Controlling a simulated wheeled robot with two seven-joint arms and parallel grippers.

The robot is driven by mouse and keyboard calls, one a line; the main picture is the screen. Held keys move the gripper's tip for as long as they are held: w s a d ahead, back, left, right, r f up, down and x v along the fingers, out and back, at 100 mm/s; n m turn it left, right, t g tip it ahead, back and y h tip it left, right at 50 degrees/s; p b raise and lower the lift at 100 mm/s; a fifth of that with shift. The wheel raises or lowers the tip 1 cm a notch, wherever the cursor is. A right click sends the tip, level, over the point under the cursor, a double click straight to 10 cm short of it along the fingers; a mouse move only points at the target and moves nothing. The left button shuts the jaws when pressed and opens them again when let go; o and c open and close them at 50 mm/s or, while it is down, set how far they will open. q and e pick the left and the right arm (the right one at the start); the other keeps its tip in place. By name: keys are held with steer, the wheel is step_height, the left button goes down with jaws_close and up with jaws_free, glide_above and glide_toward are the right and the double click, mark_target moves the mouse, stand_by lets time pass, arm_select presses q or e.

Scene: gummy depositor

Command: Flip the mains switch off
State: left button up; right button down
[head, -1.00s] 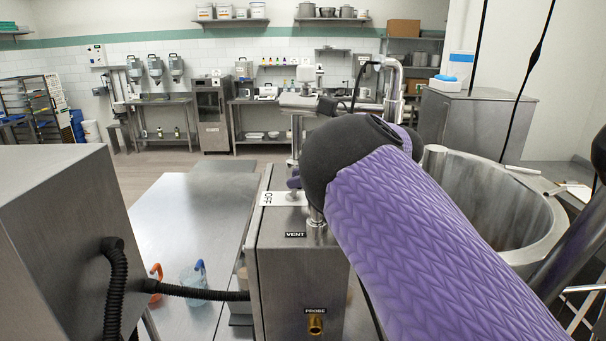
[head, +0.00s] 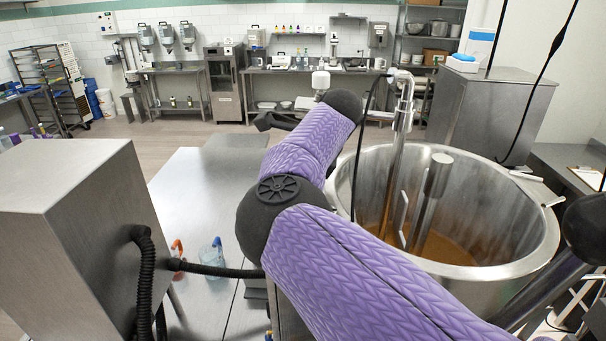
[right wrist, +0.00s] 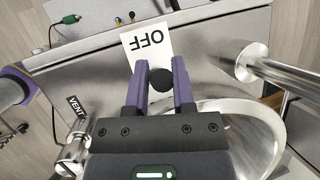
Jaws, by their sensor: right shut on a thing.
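In the right wrist view a round black knob (right wrist: 160,80) sits between the purple fingers of my right gripper (right wrist: 158,76), which is shut on it. I take the knob for the handle of the mains switch. A white label reading OFF (right wrist: 147,42) lies just beyond the fingertips on a steel panel (right wrist: 85,55). The knob hides what is below it, so I cannot tell the lever's tilt. In the head view my right arm covers the switch and its label. My left gripper is not in view.
A VENT label (right wrist: 75,107) and a steel pipe (right wrist: 285,75) are near my right gripper. In the head view a large steel kettle (head: 530,235) stands right of my arm. A steel cabinet (head: 75,200) with a black hose (head: 215,271) stands left. A steel table (head: 185,195) lies between.

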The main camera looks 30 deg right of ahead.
steer(key=shift+w+a+f+g+h, duration=0.15)
steer(key=shift+a+g+h, duration=0.1)
steer(key=shift+g+h, duration=0.2)
stand_by(0.4)
steer(key=shift+c, duration=2.4)
jaws_free()
steer(key=a+b+v, duration=0.1)
steer(key=b+v, duration=0.2)
steer(key=v, duration=0.7)
steer(key=shift+d, duration=0.35)
